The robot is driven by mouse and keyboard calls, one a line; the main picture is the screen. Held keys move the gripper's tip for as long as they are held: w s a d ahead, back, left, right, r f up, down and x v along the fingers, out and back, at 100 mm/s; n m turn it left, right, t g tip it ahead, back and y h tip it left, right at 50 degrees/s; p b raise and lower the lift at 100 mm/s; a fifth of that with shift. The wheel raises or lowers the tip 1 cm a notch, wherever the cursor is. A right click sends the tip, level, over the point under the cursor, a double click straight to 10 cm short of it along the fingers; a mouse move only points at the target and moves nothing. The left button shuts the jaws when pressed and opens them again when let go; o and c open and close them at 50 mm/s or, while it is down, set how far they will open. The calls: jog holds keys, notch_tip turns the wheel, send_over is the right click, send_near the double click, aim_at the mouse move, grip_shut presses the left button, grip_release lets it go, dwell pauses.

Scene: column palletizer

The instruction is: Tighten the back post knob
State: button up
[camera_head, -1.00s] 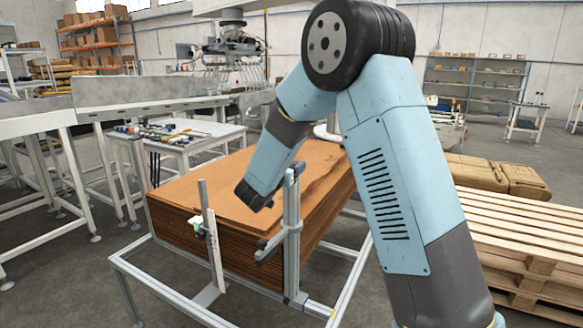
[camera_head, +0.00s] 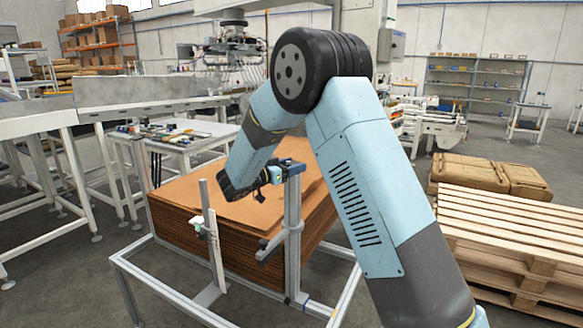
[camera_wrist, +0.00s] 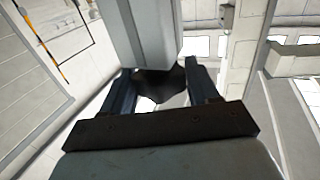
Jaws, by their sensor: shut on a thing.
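My gripper (camera_wrist: 160,72) is shut on a dark knob (camera_wrist: 157,85) in the wrist view, with one finger on each side of it. A grey post (camera_wrist: 148,32) rises just beyond the knob and fills the upper middle. In the head view, my gripper (camera_head: 276,173) is at the top of the taller grey aluminium post (camera_head: 292,230), which stands upright at the near corner of the cardboard stack. The knob is too small and covered to make out there. A second, thinner post (camera_head: 213,250) stands to its left, with a small pale clamp partway up.
The cardboard stack (camera_head: 180,230) lies behind the posts inside a metal frame (camera_head: 180,304). A worktable with tools (camera_head: 190,145) stands behind left. Wooden pallets (camera_head: 515,235) and brown boxes (camera_head: 490,175) are at the right.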

jog(key=shift+r, duration=0.15)
jog(key=o, duration=0.9)
jog(key=shift+a, duration=0.1)
jog(key=v, duration=1.3)
jog(key=shift+s+a, duration=0.2)
jog(key=shift+s, duration=0.05)
